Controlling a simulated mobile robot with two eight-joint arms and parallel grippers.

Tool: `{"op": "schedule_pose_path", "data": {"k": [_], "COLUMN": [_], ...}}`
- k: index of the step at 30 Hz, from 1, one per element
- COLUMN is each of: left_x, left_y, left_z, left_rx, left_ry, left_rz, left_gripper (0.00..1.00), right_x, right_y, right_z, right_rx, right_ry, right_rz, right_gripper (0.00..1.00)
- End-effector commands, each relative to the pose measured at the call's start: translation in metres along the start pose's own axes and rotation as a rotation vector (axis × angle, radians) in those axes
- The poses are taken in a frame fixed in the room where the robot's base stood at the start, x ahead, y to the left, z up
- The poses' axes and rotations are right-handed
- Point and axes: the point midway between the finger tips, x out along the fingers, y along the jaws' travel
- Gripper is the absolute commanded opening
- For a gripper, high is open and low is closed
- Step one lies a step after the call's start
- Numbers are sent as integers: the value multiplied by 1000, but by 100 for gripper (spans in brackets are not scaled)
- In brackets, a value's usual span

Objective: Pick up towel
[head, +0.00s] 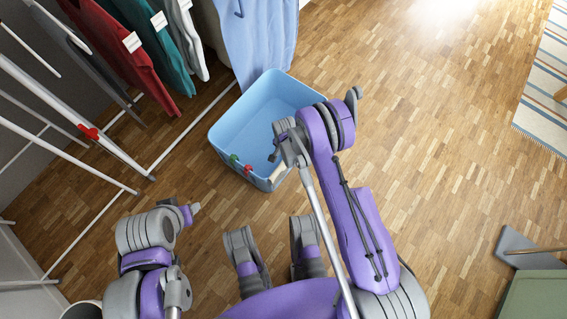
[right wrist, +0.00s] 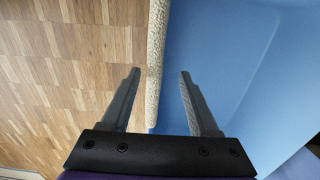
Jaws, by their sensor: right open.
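A beige, rough-textured strip that looks like the towel (right wrist: 156,50) lies along the rim of a light blue bin (head: 228,128). In the head view a small part of this towel (head: 280,177) shows at the bin's near right edge. My right gripper (right wrist: 159,72) is open, its two fingers on either side of the strip, one over the floor side and one over the bin's inside. I cannot tell how deep the fingers reach. In the head view my right arm partly covers the bin. My left gripper (head: 193,209) is off to the left, away from the bin; its jaws are unclear.
Small green (head: 234,158) and red (head: 248,168) clips sit on the bin's near rim. Dark red, green and grey garments (head: 125,45) and a blue cloth (head: 260,40) hang behind. White rack bars (head: 70,110) stand at the left.

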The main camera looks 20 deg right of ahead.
Motion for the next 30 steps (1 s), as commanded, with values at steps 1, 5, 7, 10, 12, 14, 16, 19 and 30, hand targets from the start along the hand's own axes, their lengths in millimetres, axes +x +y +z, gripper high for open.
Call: {"op": "schedule_pose_path", "data": {"k": [1,5,7,10,12,14,16,19,30], "left_x": [3,7,7,10,13,16,19,20,21], "left_y": [0,0,0,0,0,0,0,0,0], "left_z": [1,1,2,2,2,3,4,4,4], "left_rx": [0,0,0,0,0,0,0,0,0], "left_ry": [0,-1,-1,-1,-1,-1,0,0,0], "left_rz": [0,0,0,0,0,0,0,0,0], "left_gripper": [50,50,50,50,50,50,50,50,50], "right_x": [11,26,31,38,47,57,67,78,83], "right_y": [0,0,0,1,3,6,8,7,8], "right_z": [0,0,0,1,3,5,7,7,7], "right_rx": [0,-1,-1,-1,-2,-2,-2,-2,-2], "right_ry": [0,0,0,0,0,1,1,1,1], "right_rz": [0,-1,-1,-1,-1,-1,-1,-1,-1], "right_gripper": [61,61,61,61,61,61,61,61,50]}}
